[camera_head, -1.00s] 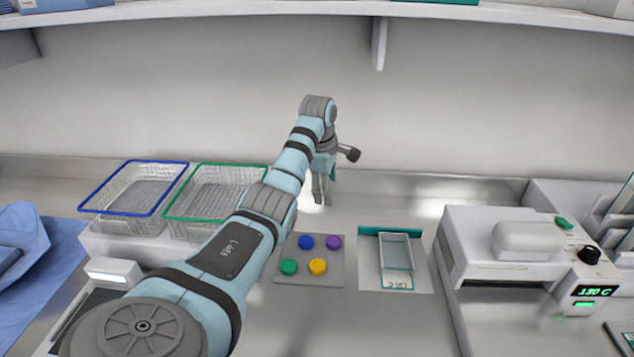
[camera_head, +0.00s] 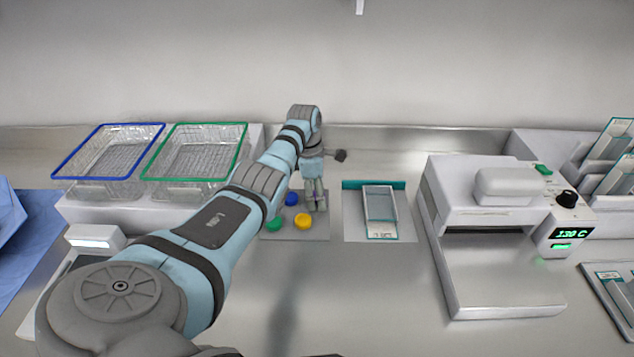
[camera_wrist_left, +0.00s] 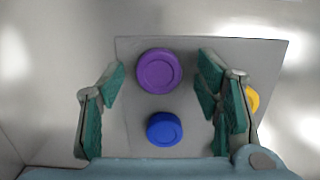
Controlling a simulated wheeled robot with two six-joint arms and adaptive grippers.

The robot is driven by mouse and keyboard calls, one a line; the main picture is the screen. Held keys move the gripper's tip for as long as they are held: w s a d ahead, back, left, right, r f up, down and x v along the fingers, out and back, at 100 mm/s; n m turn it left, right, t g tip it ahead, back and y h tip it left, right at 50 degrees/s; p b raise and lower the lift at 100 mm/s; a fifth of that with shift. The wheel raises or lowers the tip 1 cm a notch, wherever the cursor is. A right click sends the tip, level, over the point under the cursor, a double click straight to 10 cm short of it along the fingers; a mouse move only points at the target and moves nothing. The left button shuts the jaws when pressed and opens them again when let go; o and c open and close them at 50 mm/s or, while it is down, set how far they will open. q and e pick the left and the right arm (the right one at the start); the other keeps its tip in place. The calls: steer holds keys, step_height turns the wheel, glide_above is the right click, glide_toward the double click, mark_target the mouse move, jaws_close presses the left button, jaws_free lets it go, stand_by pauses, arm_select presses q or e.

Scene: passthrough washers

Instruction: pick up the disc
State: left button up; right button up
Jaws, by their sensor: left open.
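Several coloured discs lie on a grey square plate (camera_head: 308,232). A blue disc (camera_head: 291,199), a green disc (camera_head: 274,224) and a yellow disc (camera_head: 303,221) show in the head view. A purple disc (camera_wrist_left: 159,71) shows in the left wrist view but is hidden behind my gripper in the head view. My left gripper (camera_head: 316,207) points down over the plate's back right part. In the left wrist view its open fingers (camera_wrist_left: 160,78) stand to either side of the purple disc, with nothing held. The blue disc (camera_wrist_left: 164,129) lies below the purple one there; the yellow disc (camera_wrist_left: 252,99) is partly covered by a finger.
Two wire baskets, blue-rimmed (camera_head: 70,165) and green-rimmed (camera_head: 239,150), stand at the left. A teal-edged card with a small clear tray (camera_head: 380,205) lies right of the plate. A white heated device (camera_head: 465,197) reading 130 C stands further right.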

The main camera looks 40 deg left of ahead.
arm_select(q)
steer(key=shift+r, duration=0.1)
steer(key=c, duration=1)
